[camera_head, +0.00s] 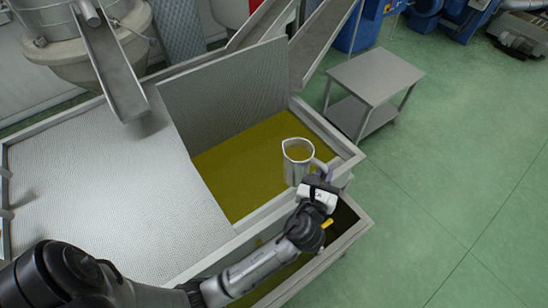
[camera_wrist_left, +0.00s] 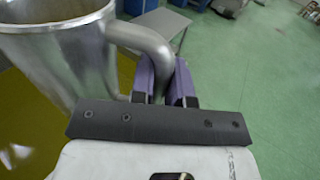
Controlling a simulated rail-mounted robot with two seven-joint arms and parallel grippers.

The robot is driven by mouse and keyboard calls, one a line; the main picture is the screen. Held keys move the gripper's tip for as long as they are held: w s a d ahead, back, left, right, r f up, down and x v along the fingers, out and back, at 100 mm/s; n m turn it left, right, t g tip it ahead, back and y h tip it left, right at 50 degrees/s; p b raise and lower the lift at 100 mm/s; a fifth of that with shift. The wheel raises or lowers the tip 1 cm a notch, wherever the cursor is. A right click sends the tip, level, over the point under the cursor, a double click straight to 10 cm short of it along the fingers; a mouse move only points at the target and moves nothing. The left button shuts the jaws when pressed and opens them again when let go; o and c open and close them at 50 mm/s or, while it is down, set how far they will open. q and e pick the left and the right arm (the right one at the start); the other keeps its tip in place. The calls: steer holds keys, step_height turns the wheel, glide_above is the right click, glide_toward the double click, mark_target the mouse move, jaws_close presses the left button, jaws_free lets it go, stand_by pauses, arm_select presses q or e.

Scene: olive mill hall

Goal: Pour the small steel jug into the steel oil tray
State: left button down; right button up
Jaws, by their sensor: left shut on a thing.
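The small steel jug (camera_head: 298,162) is upright above the right part of the steel oil tray (camera_head: 345,160), which holds yellow-green oil (camera_head: 245,155). My left gripper (camera_head: 322,180) is shut on the jug's handle, on the jug's near right side. In the left wrist view the jug (camera_wrist_left: 60,45) fills the upper left, and the purple fingers (camera_wrist_left: 160,82) close around its curved handle. The oil shows below and left of the jug there. The jug's contents cannot be made out. My right gripper is not in view.
A perforated sheet (camera_head: 225,90) stands upright in the tray, and another (camera_head: 100,180) covers its left part. A metal chute (camera_head: 110,65) hangs over the left side. A small steel table (camera_head: 375,75) stands behind right. Green floor at right is clear.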

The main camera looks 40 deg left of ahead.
arm_select(q)
steer(key=w+f+m+h, duration=0.1)
steer(key=w+f, duration=0.3)
steer(key=f, duration=0.4)
steer(key=shift+w+a+f+t+h+p, duration=0.25)
steer(key=shift+w+a+t+h+p, duration=0.15)
steer(key=shift+h, duration=0.2)
steer(key=shift+r, duration=0.1)
steer(key=a+r+n+g+p, duration=0.1)
steer(key=a+r+n+p, duration=0.2)
steer(key=a+n, duration=0.2)
steer(key=shift+s+a+n+h, duration=0.25)
steer(key=shift+a+n+h, duration=0.15)
steer(key=shift+n, duration=0.4)
steer(key=shift+a+n, duration=0.15)
steer(key=shift+n, duration=0.15)
steer(key=shift+a+r+n, duration=0.1)
steer(key=shift+a+n, duration=0.2)
steer(key=shift+n, duration=0.1)
steer(key=shift+a+h, duration=0.1)
steer(key=shift+h, duration=0.2)
